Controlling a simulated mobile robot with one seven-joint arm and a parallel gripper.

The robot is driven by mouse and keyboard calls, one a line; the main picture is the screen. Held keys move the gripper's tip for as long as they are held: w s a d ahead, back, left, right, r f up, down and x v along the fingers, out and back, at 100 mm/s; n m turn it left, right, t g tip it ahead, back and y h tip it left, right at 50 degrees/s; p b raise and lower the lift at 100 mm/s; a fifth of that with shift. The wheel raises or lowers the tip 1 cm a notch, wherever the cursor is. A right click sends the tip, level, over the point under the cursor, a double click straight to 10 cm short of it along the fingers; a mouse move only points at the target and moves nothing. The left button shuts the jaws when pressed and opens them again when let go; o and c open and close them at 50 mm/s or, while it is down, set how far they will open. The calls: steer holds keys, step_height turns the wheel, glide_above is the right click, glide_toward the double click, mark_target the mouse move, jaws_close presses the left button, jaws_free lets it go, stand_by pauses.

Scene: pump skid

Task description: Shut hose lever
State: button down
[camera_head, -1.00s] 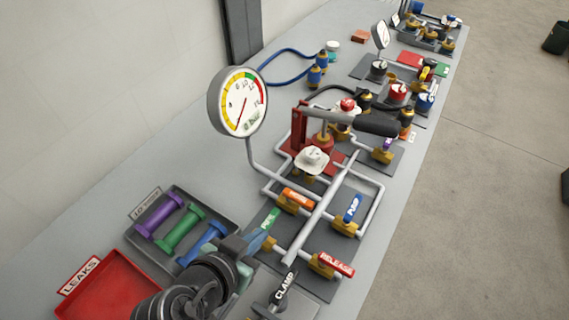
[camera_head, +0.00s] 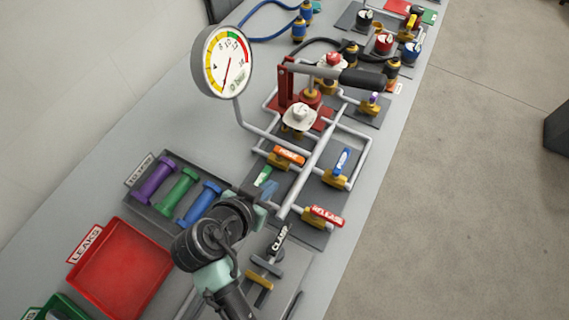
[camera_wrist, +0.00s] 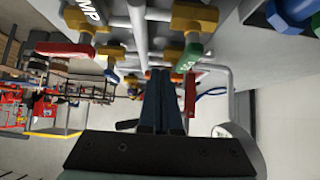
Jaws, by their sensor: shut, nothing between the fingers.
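Several coloured valve levers sit on the pipe manifold; I cannot read for certain which one is marked hose. A green lever (camera_head: 264,176) is on the left, an orange lever (camera_head: 289,155) beyond it, a blue lever (camera_head: 343,160) and the red release lever (camera_head: 327,216) on the right. My gripper (camera_head: 266,194) is shut and empty, just in front of the green lever, and partly hides its valve. In the wrist view my fingers (camera_wrist: 161,82) are together, pointing at the pipes, with the green lever (camera_wrist: 188,56) just to their right. Contact cannot be told.
A dial gauge (camera_head: 222,62) stands left of the pipes, and a hand pump with a black-gripped handle (camera_head: 362,78) lies beyond. The clamp lever (camera_head: 279,240) is near my wrist. A dumbbell tray (camera_head: 148,211) and a red leaks tray (camera_head: 120,262) are at left.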

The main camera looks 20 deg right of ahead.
mark_target(288, 157)
steer(key=x, duration=0.3)
steer(key=shift+w+d+f, duration=0.15)
steer(key=shift+d, duration=0.05)
steer(key=shift+w+d+f+p, duration=0.1)
steer(key=shift+w+d+p, duration=0.3)
steer(key=shift+w+d, duration=0.35)
steer(key=shift+w+d+f+p, duration=0.1)
steer(key=shift+w+d+p, duration=0.25)
steer(key=shift+w+d, duration=0.35)
